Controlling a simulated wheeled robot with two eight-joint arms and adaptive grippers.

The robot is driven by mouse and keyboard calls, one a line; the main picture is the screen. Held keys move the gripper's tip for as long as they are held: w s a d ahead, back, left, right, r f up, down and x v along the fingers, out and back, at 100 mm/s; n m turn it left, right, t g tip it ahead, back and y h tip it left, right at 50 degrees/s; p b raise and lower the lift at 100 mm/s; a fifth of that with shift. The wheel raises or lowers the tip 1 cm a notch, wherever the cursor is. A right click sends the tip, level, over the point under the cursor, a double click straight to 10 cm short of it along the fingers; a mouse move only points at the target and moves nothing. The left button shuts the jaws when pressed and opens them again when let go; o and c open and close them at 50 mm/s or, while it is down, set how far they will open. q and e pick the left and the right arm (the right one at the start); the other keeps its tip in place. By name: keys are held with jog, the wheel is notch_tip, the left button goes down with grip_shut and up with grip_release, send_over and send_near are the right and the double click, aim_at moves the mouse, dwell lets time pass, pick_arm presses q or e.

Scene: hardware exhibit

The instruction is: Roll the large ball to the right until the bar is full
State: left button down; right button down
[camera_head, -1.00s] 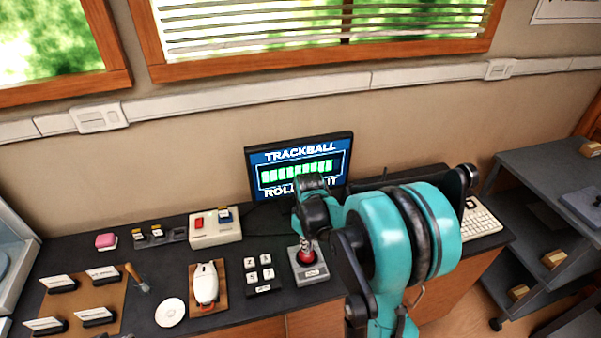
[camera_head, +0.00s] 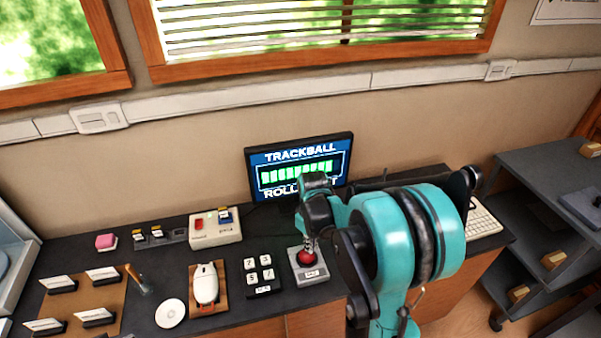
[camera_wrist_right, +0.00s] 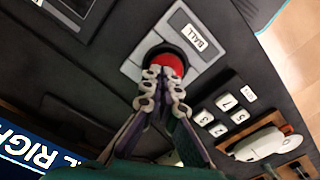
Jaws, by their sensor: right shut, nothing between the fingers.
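The large red ball (camera_head: 305,259) sits in a grey trackball base (camera_head: 309,276) on the dark counter. It also shows in the right wrist view (camera_wrist_right: 170,63), in a dark ring beside a "BALL" label. My right gripper (camera_head: 311,242) is shut and empty, its fingertips (camera_wrist_right: 164,78) at the ball's surface; I cannot tell if they touch. The monitor (camera_head: 299,152) behind reads "TRACKBALL". Its bar (camera_head: 297,172) shows green segments over most of its length, with a dark stretch at the right end. My gripper hides part of the lower text. My left gripper is out of view.
A number keypad (camera_head: 262,274) stands just left of the base. Further left are a white mouse (camera_head: 206,284) on a brown pad and a beige box (camera_head: 215,229) with a red button. A keyboard (camera_head: 482,220) lies to the right, partly behind my arm.

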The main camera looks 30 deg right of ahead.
jog(key=shift+r, duration=0.55)
jog(key=shift+a, duration=0.1)
jog(key=shift+w+a, duration=0.25)
jog(key=shift+a, duration=0.75)
jog(key=shift+f+b, duration=0.4)
jog(key=shift+f, duration=0.35)
jog(key=shift+s+d, duration=0.1)
jog(key=shift+d, duration=0.2)
jog(key=shift+r, duration=0.15)
jog(key=shift+r+p, duration=0.55)
jog(key=shift+r, duration=0.1)
